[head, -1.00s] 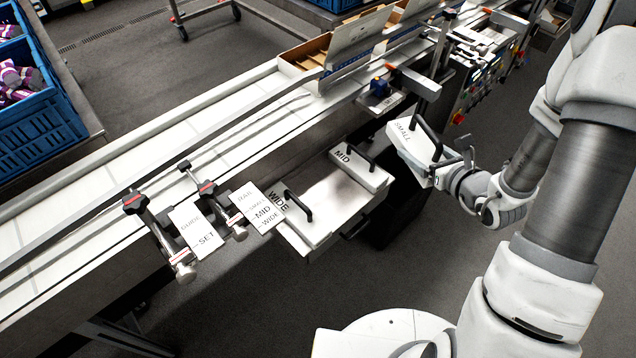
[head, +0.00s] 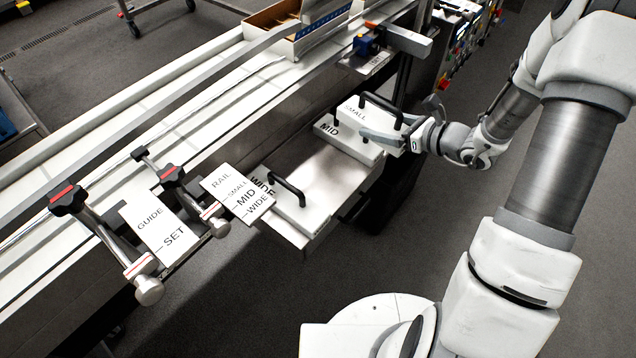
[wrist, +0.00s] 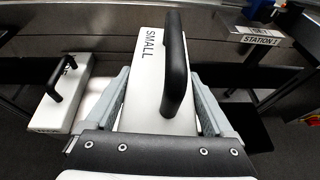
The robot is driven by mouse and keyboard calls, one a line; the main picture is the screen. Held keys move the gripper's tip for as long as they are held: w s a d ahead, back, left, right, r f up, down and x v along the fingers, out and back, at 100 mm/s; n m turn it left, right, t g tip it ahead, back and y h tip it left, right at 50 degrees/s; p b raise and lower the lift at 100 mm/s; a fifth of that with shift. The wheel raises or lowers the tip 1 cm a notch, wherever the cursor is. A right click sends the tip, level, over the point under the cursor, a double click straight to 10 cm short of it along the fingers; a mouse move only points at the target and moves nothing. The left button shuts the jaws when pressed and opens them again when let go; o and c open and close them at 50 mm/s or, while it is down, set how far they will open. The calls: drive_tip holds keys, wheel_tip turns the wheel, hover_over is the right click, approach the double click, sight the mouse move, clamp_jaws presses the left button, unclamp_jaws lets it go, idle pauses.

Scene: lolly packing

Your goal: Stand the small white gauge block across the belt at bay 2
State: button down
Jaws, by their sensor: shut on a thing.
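The small white gauge block (head: 357,113), marked SMALL with a black handle, is held in my gripper (head: 393,132). In the wrist view, the block (wrist: 150,85) sits between the two grey fingers of my gripper (wrist: 160,105), its handle upward. In the head view it overlaps the MID block (head: 329,130) at the right end of the white shelf; I cannot tell the height between them. The white belt (head: 190,135) runs diagonally behind the shelf. No label reading bay 2 is legible.
The WIDE block (head: 290,209) lies at the shelf's (head: 310,175) left end. A GUIDE SET plate (head: 150,225), a RAIL plate (head: 232,188) and clamp knobs (head: 68,199) line the belt's near side. An open carton (head: 275,18) stands at the back. A STATION 1 sign (wrist: 262,41) shows in the wrist view.

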drive_tip(key=f+b, duration=0.2)
drive_tip(key=f, duration=0.1)
drive_tip(key=shift+w+d+n+g+y, duration=0.2)
drive_tip(key=shift+n+g+y, duration=0.1)
drive_tip(key=shift+n, duration=0.1)
drive_tip(key=shift+a+f, duration=0.15)
drive_tip(key=shift+a, duration=0.1)
drive_tip(key=b, duration=0.4)
hover_over(329, 166)
wheel_tip(329, 166, down, 7)
drive_tip(key=shift+s+r, duration=0.1)
drive_tip(key=shift+r, duration=0.1)
drive_tip(key=shift+f+b, duration=0.75)
drive_tip(key=shift+f, duration=1.2)
drive_tip(key=shift+f, duration=0.25)
unclamp_jaws()
